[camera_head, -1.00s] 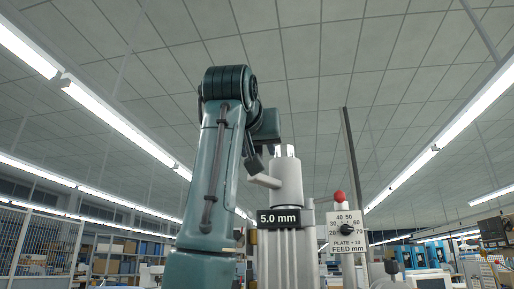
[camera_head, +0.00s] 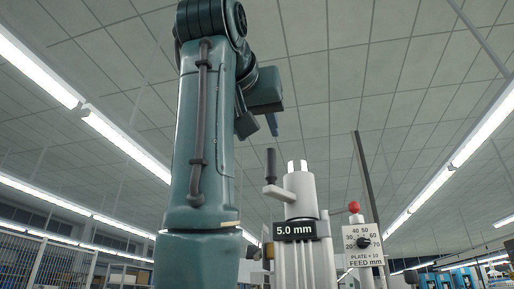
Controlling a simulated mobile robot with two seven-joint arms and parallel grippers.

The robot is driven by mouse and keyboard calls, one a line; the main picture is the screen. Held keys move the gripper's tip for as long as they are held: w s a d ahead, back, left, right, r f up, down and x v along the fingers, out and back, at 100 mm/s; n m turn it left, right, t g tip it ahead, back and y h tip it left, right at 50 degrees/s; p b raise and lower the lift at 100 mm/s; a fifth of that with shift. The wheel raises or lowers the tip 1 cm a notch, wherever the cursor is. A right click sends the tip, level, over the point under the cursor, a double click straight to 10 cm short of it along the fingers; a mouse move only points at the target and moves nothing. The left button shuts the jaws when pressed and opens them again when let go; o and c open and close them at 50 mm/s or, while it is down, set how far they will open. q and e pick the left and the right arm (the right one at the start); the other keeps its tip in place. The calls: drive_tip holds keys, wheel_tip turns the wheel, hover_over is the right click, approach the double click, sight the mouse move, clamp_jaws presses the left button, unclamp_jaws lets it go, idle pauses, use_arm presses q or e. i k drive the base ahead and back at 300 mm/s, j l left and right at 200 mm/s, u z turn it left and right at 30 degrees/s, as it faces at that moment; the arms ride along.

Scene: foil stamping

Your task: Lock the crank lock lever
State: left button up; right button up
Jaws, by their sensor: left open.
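A grey machine column (camera_head: 306,258) stands right of centre, with a pale round top. A crank (camera_head: 279,193) sits on that top, pointing left, with an upright black handle (camera_head: 271,165) at its end. A small red-knobbed lever (camera_head: 354,207) stands behind the feed dial plate to the right. Which part is the crank lock lever I cannot tell for sure. My left gripper (camera_head: 259,125) is open and empty, above the black handle and apart from it. My right gripper does not show.
A black "5.0 mm" label (camera_head: 295,230) is on the column front. The feed dial plate (camera_head: 362,245) is beside it, with a dark pole (camera_head: 366,180) behind. My large left arm fills the left centre.

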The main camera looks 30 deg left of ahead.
sight(353, 207)
drive_tip(key=k+l, duration=0.2)
drive_tip(key=k, duration=0.3)
drive_tip(key=k+l, duration=0.2)
drive_tip(key=k, duration=0.25)
drive_tip(key=k+l, duration=0.15)
drive_tip(key=k, duration=0.35)
